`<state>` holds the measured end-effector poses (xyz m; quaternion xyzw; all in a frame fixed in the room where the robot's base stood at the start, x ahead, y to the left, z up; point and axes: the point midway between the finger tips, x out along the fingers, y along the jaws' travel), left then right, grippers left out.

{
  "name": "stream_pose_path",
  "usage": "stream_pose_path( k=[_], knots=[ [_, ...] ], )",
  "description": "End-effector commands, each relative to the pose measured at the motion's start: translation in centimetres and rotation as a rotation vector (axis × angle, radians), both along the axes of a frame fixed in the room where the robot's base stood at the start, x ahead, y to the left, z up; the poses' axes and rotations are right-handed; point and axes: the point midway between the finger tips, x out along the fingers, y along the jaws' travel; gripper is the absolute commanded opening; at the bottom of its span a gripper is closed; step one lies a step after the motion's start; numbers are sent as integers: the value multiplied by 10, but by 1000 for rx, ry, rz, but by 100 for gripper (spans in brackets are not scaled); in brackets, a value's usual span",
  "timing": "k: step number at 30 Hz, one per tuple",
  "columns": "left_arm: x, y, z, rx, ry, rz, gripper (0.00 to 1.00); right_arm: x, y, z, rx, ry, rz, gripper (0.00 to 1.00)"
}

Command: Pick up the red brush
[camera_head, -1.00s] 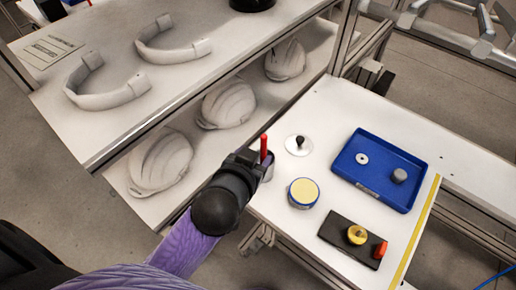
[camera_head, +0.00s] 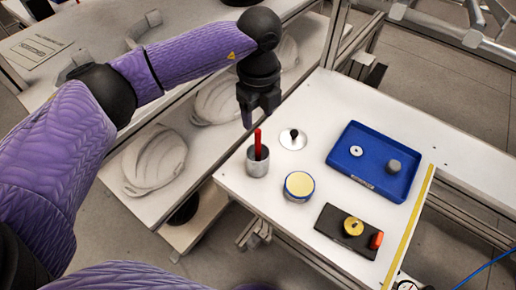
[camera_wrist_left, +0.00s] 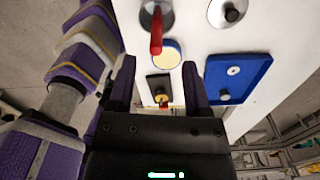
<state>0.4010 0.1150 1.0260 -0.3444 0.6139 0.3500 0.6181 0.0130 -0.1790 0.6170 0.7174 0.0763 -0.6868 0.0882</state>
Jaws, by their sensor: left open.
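The red brush (camera_head: 258,143) stands upright in a grey metal cup (camera_head: 257,164) at the left corner of the white table; only its red handle shows above the rim. My left gripper (camera_head: 259,118) points down just above and behind the brush, open and empty. In the left wrist view the red brush (camera_wrist_left: 156,30) shows beyond the open fingers (camera_wrist_left: 158,80), near the top, apart from them. The cup also shows there (camera_wrist_left: 147,14). My right gripper is not in view.
A round tin with a yellow top (camera_head: 299,186), a white disc with a black knob (camera_head: 293,139), a blue tray (camera_head: 409,193) and a black block with yellow and orange knobs (camera_head: 332,222) share the table. White helmet shells (camera_head: 155,160) lie on the shelf at left.

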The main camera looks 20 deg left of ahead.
Motion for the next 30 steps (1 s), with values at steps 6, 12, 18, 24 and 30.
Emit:
stream_pose_path(
  k=[6, 12, 18, 24, 30],
  knots=[
    [-4, -1, -52, -5, 5, -6, 63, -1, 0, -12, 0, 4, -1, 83],
    [-6, -2, -84, -7, 3, -7, 63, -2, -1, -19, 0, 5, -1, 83],
    [-6, -2, -84, -9, 1, -8, 63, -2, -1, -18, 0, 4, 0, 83],
    [-6, -2, -84, -9, 1, -8, 27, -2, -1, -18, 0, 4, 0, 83],
    [-6, -2, -84, -10, 1, -9, 0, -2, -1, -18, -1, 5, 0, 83]
  ],
)
